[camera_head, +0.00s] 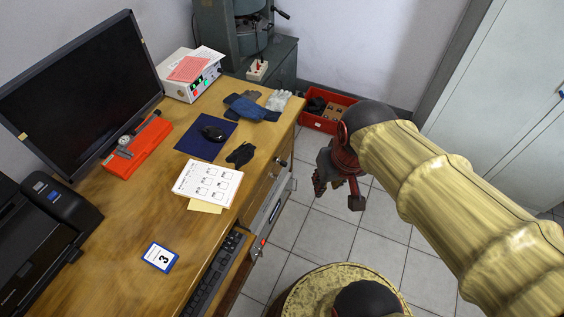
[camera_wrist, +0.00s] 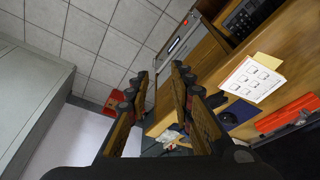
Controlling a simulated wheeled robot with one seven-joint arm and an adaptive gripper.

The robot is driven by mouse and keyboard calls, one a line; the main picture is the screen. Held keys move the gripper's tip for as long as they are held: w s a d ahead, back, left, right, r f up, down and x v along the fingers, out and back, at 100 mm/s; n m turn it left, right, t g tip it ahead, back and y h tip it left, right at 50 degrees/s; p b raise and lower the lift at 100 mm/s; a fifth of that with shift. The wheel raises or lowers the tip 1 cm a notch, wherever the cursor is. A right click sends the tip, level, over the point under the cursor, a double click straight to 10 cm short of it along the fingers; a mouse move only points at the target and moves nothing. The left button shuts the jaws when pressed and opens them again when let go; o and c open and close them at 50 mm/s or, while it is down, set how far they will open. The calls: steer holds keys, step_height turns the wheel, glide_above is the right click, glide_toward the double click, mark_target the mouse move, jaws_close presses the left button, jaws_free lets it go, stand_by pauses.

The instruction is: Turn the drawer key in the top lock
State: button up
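My gripper (camera_head: 338,194) hangs over the floor to the right of the desk, apart from the desk front. In the wrist view its two fingers (camera_wrist: 160,72) stand apart with nothing between them, so it is open and empty. The wooden top drawer front (camera_head: 257,199) is below the desk's right edge, seen at a steep angle. A small dark round part (camera_head: 282,162) sticks out near its far end; I cannot tell if it is the lock or the key. A small red part (camera_head: 263,242) shows lower down by a grey panel (camera_head: 268,217). No key is clearly made out.
The desk (camera_head: 130,220) holds a monitor (camera_head: 85,92), an orange case (camera_head: 137,148), papers (camera_head: 208,183) and gloves. A keyboard (camera_head: 215,272) sits on a tray below the edge. A red crate (camera_head: 322,123) stands on the floor behind my gripper. Tiled floor (camera_head: 300,215) is clear beside the drawers.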

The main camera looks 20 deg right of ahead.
steer(key=shift+o, duration=1)
steer(key=w+d+f+m+g+y+p, duration=0.1)
steer(key=d+f+m+g, duration=0.1)
steer(key=f, duration=0.3)
steer(key=shift+d+f+g, duration=0.35)
steer(key=shift+d+g, duration=0.15)
steer(key=m+t+y+p, duration=0.6)
steer(key=m+t+y, duration=0.65)
steer(key=m, duration=1.05)
glide_toward(280, 162)
steer(key=f+x, duration=0.1)
steer(key=x, duration=0.5)
steer(key=shift+w+b, duration=0.3)
steer(key=shift+w, duration=0.05)
steer(key=shift+f, duration=0.15)
jaws_close()
